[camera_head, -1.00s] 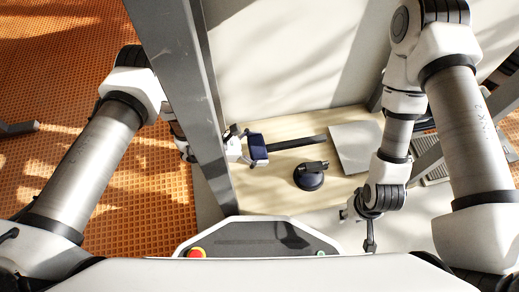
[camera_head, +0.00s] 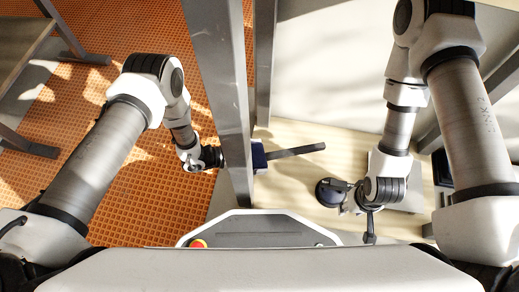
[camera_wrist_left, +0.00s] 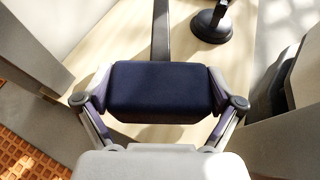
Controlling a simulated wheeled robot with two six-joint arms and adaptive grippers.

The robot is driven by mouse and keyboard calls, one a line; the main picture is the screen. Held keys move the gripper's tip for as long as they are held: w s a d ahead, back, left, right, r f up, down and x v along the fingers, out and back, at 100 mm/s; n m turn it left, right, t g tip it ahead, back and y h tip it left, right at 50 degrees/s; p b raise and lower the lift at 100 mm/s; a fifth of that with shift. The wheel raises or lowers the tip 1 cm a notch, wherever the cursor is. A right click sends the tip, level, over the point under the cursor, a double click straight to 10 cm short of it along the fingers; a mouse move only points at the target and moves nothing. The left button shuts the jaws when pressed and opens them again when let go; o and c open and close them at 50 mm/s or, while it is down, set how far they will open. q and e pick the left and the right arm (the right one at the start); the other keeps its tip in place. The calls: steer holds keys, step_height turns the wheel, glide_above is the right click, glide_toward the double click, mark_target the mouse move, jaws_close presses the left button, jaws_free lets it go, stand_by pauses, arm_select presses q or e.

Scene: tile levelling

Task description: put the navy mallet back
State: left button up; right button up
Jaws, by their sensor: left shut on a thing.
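The navy mallet (camera_head: 259,157) has a dark blue block head and a long dark handle, which points right in the head view. In the left wrist view its head (camera_wrist_left: 160,98) sits between the two fingers of my left gripper (camera_wrist_left: 160,88), which is shut on it. The handle runs away from the gripper over the pale wooden surface. A grey post hides part of the left gripper in the head view. My right gripper (camera_head: 360,222) hangs near the black suction cup; its finger opening is unclear.
A black round suction cup (camera_head: 328,192) stands on the pale wooden board (camera_head: 285,195); it also shows in the left wrist view (camera_wrist_left: 211,27). Grey metal posts (camera_head: 222,90) stand close to my left arm. Orange grid flooring (camera_head: 130,35) lies at left.

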arm_select(q)
steer(key=shift+f+b, duration=3.45)
steer(key=shift+b, duration=0.15)
arm_select(e)
steer(key=shift+w+f, duration=0.15)
steer(key=shift+f, duration=3.4)
arm_select(q)
steer(key=shift+f+b, duration=0.3)
steer(key=shift+f, duration=0.2)
arm_select(e)
steer(key=shift+f, duration=0.3)
arm_select(q)
steer(key=o, duration=1.4)
steer(key=shift+s, duration=0.1)
